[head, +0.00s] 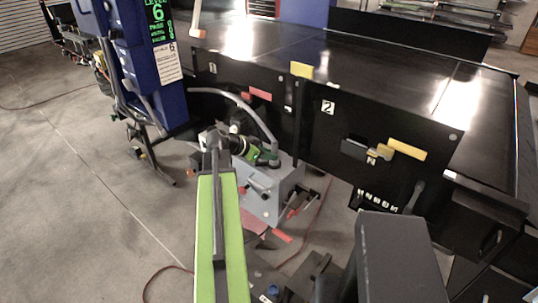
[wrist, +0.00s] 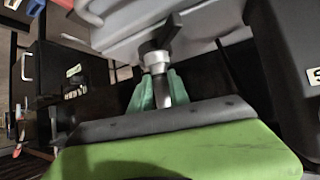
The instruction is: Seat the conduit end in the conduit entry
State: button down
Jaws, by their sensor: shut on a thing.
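My gripper (wrist: 158,92) has green fingers and is shut on the conduit end (wrist: 168,90), a grey metal cylinder with a white collar, in the wrist view. A black fitting (wrist: 159,36), which looks like the conduit entry, lies just beyond the collar against a light grey surface. I cannot tell whether the end is inside it or only in line with it. In the head view the grey conduit (head: 262,122) arches from the blue cabinet down to my gripper (head: 252,155), above the grey box (head: 285,180). My arm partly hides the contact there.
The black conveyor housing (head: 318,152), with panels marked 1 and 2, stands close behind and right of the box. The blue cabinet (head: 150,85) stands at left. Red-handled parts (head: 292,212) stick out at the box's front. Open floor (head: 70,190) lies to the left.

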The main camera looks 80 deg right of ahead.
jog(key=shift+f+b, duration=0.35)
jog(key=shift+f, duration=0.05)
jog(key=c, duration=1.2)
grip_release()
jog(key=shift+o, duration=0.2)
jog(key=shift+r, duration=0.1)
jog(key=p+v, duration=1)
jog(key=v, duration=0.7)
jog(key=shift+w+r, duration=0.1)
